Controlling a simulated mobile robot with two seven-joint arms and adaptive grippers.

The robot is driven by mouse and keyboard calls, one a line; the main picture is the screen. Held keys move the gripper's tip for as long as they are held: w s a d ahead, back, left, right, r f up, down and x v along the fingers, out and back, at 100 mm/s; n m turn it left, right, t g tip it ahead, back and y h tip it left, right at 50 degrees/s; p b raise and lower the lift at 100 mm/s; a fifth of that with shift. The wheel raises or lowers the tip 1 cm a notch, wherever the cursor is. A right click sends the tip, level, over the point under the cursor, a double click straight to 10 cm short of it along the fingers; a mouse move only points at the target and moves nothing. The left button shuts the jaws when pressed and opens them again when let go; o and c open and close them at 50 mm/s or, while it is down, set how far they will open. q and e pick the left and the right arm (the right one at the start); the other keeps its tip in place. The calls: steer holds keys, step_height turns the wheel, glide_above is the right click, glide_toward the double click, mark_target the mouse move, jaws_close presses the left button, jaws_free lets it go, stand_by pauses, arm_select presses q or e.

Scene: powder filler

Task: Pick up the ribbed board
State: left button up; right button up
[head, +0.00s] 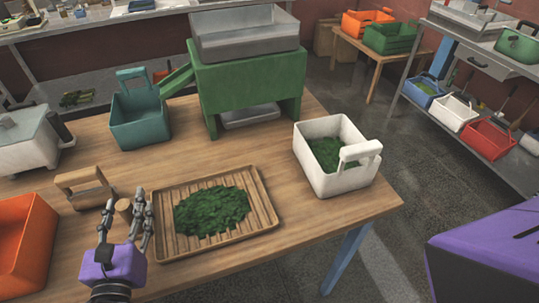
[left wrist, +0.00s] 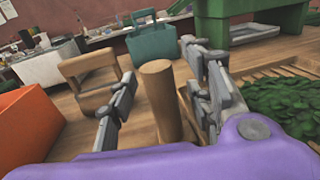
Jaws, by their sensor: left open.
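The ribbed board (head: 257,190) is a shallow light-wood tray with raised ribs and a low rim, lying flat on the table right of my left gripper. A heap of dark green leaves (head: 211,210) covers its middle. The board's edge shows at the right of the left wrist view (left wrist: 290,70). My left gripper (head: 124,217) is open, its fingers on both sides of an upright wooden cylinder (left wrist: 157,100). I cannot tell whether they touch it. The cylinder stands just left of the board in the head view (head: 123,208). My right gripper is not in view.
A wooden handled block (head: 83,186) and an orange bin (head: 22,245) are left of the gripper. A teal basket (head: 138,120), a green stand with a metal hopper (head: 250,90) and a white basket of leaves (head: 315,175) surround the board. The table's front right is clear.

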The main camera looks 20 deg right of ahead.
arm_select(q)
steer(key=shift+c, duration=0.5)
jaws_close()
steer(key=shift+r, duration=0.1)
